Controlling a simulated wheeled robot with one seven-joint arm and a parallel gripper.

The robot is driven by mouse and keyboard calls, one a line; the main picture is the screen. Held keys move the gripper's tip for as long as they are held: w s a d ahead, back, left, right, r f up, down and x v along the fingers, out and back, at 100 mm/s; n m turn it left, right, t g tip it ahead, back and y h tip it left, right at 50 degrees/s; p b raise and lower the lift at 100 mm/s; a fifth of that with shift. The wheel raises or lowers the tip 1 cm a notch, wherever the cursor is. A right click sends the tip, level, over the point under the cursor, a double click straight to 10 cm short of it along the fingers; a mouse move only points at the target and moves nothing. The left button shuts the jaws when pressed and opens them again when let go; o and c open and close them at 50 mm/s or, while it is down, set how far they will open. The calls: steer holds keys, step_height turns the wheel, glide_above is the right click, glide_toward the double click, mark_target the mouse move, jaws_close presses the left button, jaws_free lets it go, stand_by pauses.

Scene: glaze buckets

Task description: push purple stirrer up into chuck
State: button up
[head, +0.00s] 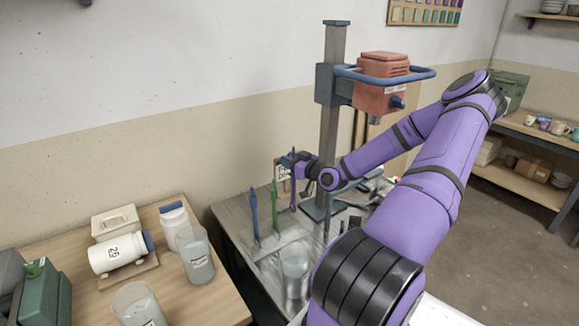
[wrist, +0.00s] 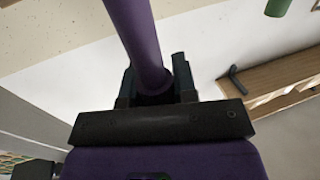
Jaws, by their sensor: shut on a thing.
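The purple stirrer (head: 293,192) stands about upright in my gripper (head: 291,161), to the left of the mixer column. In the wrist view its purple shaft (wrist: 136,38) runs up from between the dark fingers of my gripper (wrist: 158,88), which are shut on it. I cannot tell whether its lower end is clear of the bench. The chuck (head: 374,119) is under the red mixer head (head: 383,80), to the right of and above the stirrer, and apart from it. The chuck does not show clearly in the wrist view.
A blue stirrer (head: 254,216) and a green stirrer (head: 274,204) stand upright just left of the purple one. The mixer's grey column (head: 334,135) rises close to my wrist. A clear bucket (head: 295,275) stands on the metal bench. Jars crowd the wooden table (head: 207,306) at left.

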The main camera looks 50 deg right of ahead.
step_height(320, 180, up, 9)
steer(key=shift+f, duration=0.2)
stand_by(1.1)
stand_by(0.4)
